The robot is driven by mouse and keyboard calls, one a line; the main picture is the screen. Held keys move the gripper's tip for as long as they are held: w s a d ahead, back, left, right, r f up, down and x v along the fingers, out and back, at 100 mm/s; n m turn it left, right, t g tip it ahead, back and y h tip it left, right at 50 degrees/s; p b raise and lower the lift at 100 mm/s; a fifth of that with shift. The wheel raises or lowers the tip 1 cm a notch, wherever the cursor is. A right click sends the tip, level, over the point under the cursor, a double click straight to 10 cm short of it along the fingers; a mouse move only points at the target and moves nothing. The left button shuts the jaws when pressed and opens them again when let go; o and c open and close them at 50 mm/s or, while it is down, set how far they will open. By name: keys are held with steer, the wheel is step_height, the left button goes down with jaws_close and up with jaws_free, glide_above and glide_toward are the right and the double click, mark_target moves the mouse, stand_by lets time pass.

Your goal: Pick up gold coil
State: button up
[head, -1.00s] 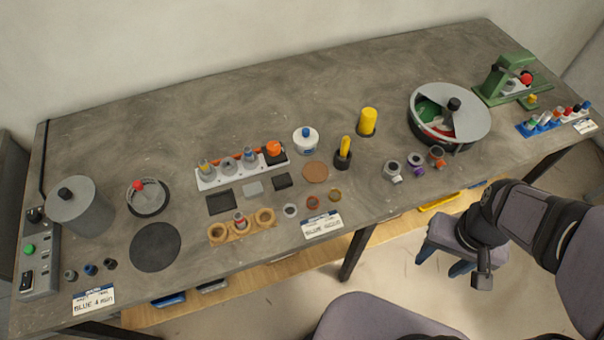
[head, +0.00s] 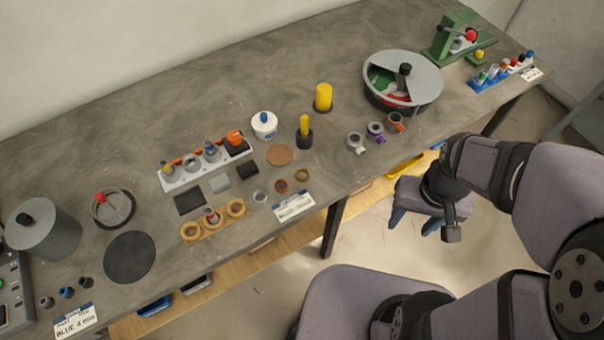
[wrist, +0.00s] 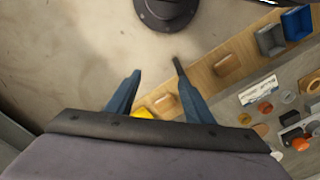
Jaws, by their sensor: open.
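The gold coil (head: 302,175) appears as a small gold ring lying on the grey bench near its front edge, at the right end of a short row of rings. In the wrist view it appears as a small tan ring (wrist: 245,118) right of the fingers. My gripper (head: 413,227) is open and empty, with blue fingers pointing down. It hangs over the floor in front of the bench, right of the coil and well apart from it. Its fingers also show in the wrist view (wrist: 157,67).
A copper-red ring (head: 281,186) and a grey ring (head: 260,196) lie left of the coil. A white label (head: 294,206) is in front, a brown disc (head: 279,155) behind. A black holder with a yellow peg (head: 304,134) stands close behind. A yellow bin (head: 405,166) sits below the bench.

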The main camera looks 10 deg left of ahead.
steer(key=n+p, duration=0.1)
steer(key=n, duration=1.4)
glide_above(302, 177)
steer(key=s+d, duration=0.3)
steer(key=s, duration=0.1)
steer(key=f, duration=0.3)
steer(key=shift+w+f+g+h, duration=0.25)
steer(key=shift+f+g+h, duration=0.05)
steer(key=shift+f, duration=0.05)
steer(key=w+a+r+n, duration=0.3)
steer(key=n, duration=1.3)
steer(key=shift+w+f+p, duration=0.2)
steer(key=shift+f+p, duration=0.55)
steer(key=shift+f, duration=1.05)
steer(key=shift+w+f+p, duration=0.15)
steer(key=shift+f+p, duration=0.55)
steer(key=shift+f, duration=1.05)
